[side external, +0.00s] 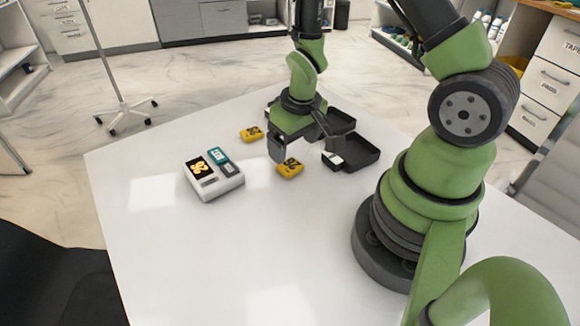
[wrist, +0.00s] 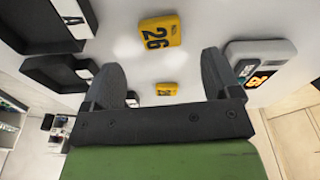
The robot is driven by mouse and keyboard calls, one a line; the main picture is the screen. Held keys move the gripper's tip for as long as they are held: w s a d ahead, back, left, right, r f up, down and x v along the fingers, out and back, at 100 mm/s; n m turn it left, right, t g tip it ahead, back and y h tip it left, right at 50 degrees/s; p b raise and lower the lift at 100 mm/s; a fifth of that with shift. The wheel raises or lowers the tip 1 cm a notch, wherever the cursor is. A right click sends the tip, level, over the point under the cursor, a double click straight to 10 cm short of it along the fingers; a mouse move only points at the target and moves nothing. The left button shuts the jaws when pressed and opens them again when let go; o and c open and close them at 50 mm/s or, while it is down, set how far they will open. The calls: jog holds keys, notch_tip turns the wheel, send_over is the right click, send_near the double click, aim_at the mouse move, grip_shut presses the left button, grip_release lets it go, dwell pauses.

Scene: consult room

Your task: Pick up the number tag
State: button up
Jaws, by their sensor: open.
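Two yellow number tags with black markings lie flat on the white table. The nearer number tag (side external: 289,168) lies just below and in front of my gripper (side external: 303,148) in the side view. In the wrist view this number tag (wrist: 159,30) reads 26 and lies beyond the fingertips. The other yellow tag (side external: 251,133) lies farther back and left. In the wrist view the other tag (wrist: 166,89) appears between the fingers, its number hard to read. My gripper (wrist: 158,72) is open, empty and above the table.
A white device (side external: 214,188) with an orange-lit dark panel and a teal piece stands left of the tags. The front left of the table (side external: 150,240) is clear.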

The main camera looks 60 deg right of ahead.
aim_at(291, 165)
jog(key=shift+w+d+f, duration=0.1)
jog(key=shift+w+f, duration=0.1)
jog(key=shift+f, duration=1.3)
jog(key=shift+w+f, duration=0.2)
jog(key=shift+f, duration=1.25)
jog(key=c, duration=1)
jog(key=shift+r, duration=0.2)
notch_tip(291, 165, up, 17)
jog(key=w+a+n, duration=0.2)
jog(key=a+n, duration=0.1)
jog(key=a, duration=0.2)
jog(key=shift+s+d+r+m, duration=0.1)
jog(key=shift+s+d+m, duration=0.2)
jog(key=shift+d+m, duration=0.4)
jog(key=shift+s+d+r+m, duration=0.15)
jog(key=shift+s+d+m, duration=0.2)
jog(key=shift+d, duration=0.6)
jog(key=shift+s+d+r+m, duration=0.1)
jog(key=shift+s+d+m, duration=0.2)
jog(key=shift+d+m, duration=0.4)
